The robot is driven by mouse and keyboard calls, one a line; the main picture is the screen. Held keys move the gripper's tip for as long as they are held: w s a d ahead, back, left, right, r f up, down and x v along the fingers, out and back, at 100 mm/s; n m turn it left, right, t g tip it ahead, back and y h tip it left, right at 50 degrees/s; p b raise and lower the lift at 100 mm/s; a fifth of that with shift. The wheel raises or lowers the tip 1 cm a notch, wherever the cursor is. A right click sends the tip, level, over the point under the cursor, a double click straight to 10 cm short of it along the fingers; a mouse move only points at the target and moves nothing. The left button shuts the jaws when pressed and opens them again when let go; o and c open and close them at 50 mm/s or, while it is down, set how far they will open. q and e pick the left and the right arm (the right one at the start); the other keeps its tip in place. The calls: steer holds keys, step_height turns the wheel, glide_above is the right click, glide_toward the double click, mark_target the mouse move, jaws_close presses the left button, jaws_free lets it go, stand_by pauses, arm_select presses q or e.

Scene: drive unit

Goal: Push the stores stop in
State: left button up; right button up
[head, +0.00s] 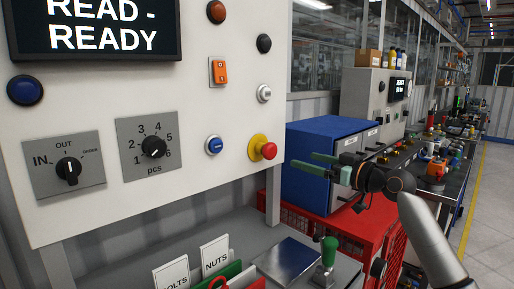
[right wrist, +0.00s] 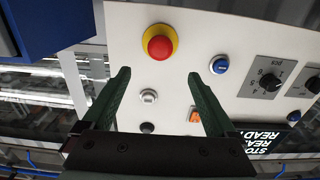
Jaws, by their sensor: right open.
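The stores stop (head: 268,150) is a red mushroom button on a yellow collar, near the right edge of the white panel (head: 115,100). In the right wrist view the stop (right wrist: 158,46) is near the top, beyond the fingertips. My right gripper (head: 303,159) is open and empty. It is to the right of the stop in the head view, with its green fingers pointing left toward the panel, apart from the button. In the right wrist view the two fingers (right wrist: 157,76) are wide apart. Whether the button is pressed in cannot be told. My left gripper is not in view.
A blue ringed button (head: 214,145), a silver knob (head: 264,93), an orange switch (head: 218,71) and two rotary selectors (head: 153,145) share the panel. A blue cabinet (head: 322,160) stands at its right. Below are a green-knobbed lever (head: 329,250) and labelled bins (head: 215,255).

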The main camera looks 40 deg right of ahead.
mark_target(273, 150)
steer(key=w+p, duration=0.1)
steer(key=w, duration=0.2)
steer(key=w+p, duration=0.2)
steer(key=w, duration=0.2)
steer(key=w+a+p, duration=0.1)
steer(key=w, duration=0.3)
steer(key=shift+r, duration=0.15)
steer(key=shift+w+p, duration=0.35)
steer(key=shift+w, duration=0.4)
jaws_close()
stand_by(0.4)
